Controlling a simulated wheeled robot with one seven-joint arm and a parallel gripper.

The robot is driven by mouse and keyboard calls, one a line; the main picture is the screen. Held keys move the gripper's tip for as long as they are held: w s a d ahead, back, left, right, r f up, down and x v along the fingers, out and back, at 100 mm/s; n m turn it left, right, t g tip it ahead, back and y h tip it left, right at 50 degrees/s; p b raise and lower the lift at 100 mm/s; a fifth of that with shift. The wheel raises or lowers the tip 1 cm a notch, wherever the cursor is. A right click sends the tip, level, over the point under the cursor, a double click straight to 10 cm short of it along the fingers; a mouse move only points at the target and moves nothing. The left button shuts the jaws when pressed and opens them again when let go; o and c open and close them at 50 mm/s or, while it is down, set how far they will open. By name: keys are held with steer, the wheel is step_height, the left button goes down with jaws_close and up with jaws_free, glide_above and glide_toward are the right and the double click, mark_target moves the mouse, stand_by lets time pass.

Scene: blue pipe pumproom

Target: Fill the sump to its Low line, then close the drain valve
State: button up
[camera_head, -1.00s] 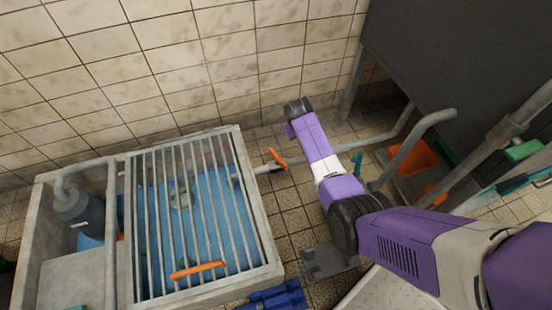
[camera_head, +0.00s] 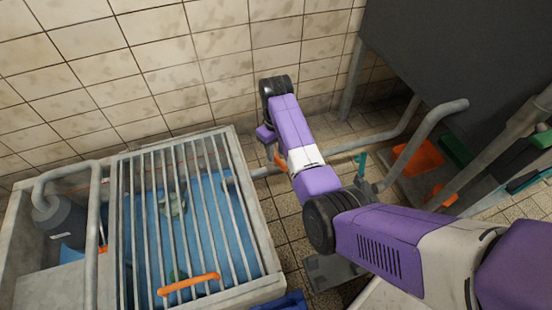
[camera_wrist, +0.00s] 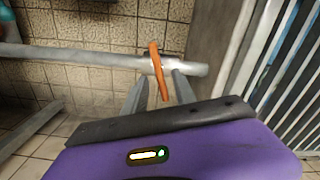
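The sump (camera_head: 262,292) is a pale basin under a grate (camera_head: 205,200) with an orange handle (camera_head: 190,284). Blue shows through the bars; I cannot tell its level, and no Low line is readable. A valve with an orange lever (camera_head: 281,161) sits on the pipe right of the sump, partly behind my arm. In the wrist view the lever (camera_wrist: 158,72) stands across the pipe end, between the fingers of my gripper (camera_wrist: 160,80). The fingers are apart, with no clear grip on it. Which valve is the drain valve is not marked.
A teal valve handle (camera_head: 361,163) stands on the pipe to the right. A grey pump (camera_head: 58,220) sits in the left bay. A dark tank (camera_head: 455,60) and an orange bin (camera_head: 418,160) are at right. Tiled wall (camera_head: 200,60) is close behind.

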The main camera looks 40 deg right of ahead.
mark_target(276, 161)
step_height(276, 161, down, 3)
steer(key=shift+r+b, duration=0.1)
steer(key=shift+b, duration=0.35)
jaws_close()
steer(key=shift+r, duration=0.15)
